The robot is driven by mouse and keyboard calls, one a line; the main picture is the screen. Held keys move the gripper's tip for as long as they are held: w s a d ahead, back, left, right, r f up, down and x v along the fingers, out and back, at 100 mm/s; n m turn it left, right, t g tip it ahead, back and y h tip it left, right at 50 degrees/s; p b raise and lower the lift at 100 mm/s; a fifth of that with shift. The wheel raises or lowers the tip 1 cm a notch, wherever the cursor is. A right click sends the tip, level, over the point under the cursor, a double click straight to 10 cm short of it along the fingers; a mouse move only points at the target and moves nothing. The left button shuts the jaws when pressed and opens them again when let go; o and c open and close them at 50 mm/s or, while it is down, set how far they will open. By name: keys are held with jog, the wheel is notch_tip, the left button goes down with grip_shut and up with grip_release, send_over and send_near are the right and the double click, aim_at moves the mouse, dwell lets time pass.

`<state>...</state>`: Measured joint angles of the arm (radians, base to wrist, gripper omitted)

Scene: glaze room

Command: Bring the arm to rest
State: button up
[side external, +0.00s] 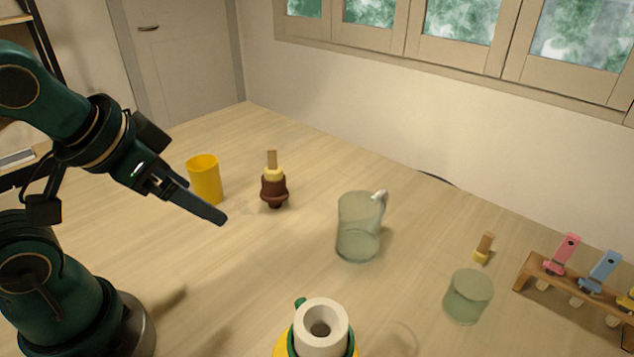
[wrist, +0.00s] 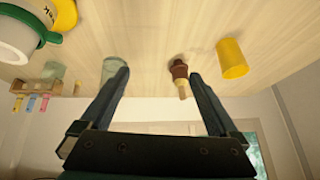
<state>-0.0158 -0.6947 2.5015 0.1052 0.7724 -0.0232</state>
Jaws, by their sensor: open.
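My gripper (side external: 221,218) is raised above the left part of the wooden table in the side external view, pointing down to the right. Its jaws are apart in the wrist view (wrist: 158,76), and nothing shows between the fingertips but table. The near finger hides most of the other in the side external view. The gripper appears clear of everything on the table.
A yellow cup (side external: 205,182) and a brown pot (side external: 273,188) with a wooden-handled tool stand near my gripper.

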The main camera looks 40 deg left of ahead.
jog(key=shift+s+d+g+h, duration=0.5)
jog(key=shift+s+d, duration=0.45)
jog(key=shift+s, duration=0.2)
dwell(0.4)
